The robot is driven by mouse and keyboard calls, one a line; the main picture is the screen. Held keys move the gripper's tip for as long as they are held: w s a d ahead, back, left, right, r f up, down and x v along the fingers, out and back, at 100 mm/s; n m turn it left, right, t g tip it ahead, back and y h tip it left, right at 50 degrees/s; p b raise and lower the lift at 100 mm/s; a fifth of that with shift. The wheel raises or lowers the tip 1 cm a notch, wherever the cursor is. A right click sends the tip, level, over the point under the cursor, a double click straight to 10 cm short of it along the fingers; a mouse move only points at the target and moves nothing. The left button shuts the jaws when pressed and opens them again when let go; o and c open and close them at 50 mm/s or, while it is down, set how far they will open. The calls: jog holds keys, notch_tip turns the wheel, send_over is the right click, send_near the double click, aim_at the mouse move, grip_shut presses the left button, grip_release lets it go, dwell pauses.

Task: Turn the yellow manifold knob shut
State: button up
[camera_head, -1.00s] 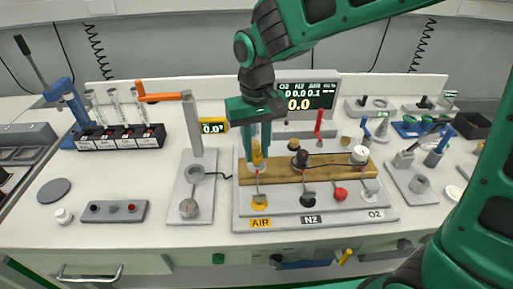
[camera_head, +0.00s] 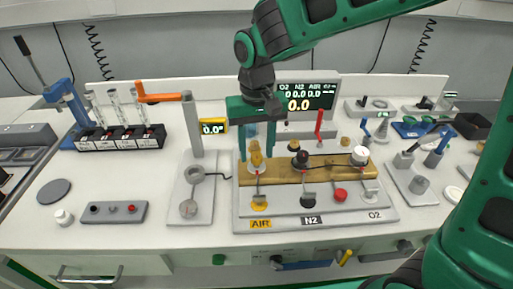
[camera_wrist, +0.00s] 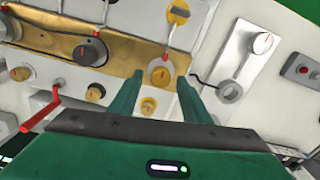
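The yellow manifold knob (camera_head: 256,160) sits at the left end of the brass manifold (camera_head: 322,175), above the AIR label (camera_head: 260,224). My gripper (camera_head: 257,152) is over it from above, with one finger on each side. In the wrist view the yellow knob (camera_wrist: 160,75) shows a red mark and lies between the tips of my open gripper (camera_wrist: 161,79). A gap shows on both sides of the knob, and nothing is held. The dark knob (camera_head: 300,160) and white knob (camera_head: 360,155) are farther right on the manifold.
A grey post with an orange lever (camera_head: 165,97) stands left of the gripper. A red lever (camera_head: 319,124) rises behind the manifold, below the display (camera_head: 306,95). A cable runs from the grey fixture (camera_head: 190,195) to the manifold.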

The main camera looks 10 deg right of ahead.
aim_at(257, 154)
notch_tip(257, 154, up, 11)
jog(key=shift+f, duration=0.15)
dwell(0.5)
jog(key=shift+d, duration=0.1)
jog(key=s+d+f+m, duration=0.2)
jog(key=s+d, duration=0.1)
jog(key=d, duration=0.9)
jog(key=s+d+f+m, duration=0.1)
jog(key=s+d+m, duration=0.15)
jog(key=d, duration=0.95)
jog(key=s+d+f+m, duration=0.1)
jog(key=s+d+f, duration=0.2)
jog(key=s+d, duration=0.2)
jog(key=s+d+f+m, duration=0.2)
jog(key=s+d, duration=0.4)
jog(key=s, duration=0.4)
jog(key=shift+s+d+f, duration=0.25)
jog(key=shift+s+f, duration=0.05)
jog(key=shift+f, duration=0.55)
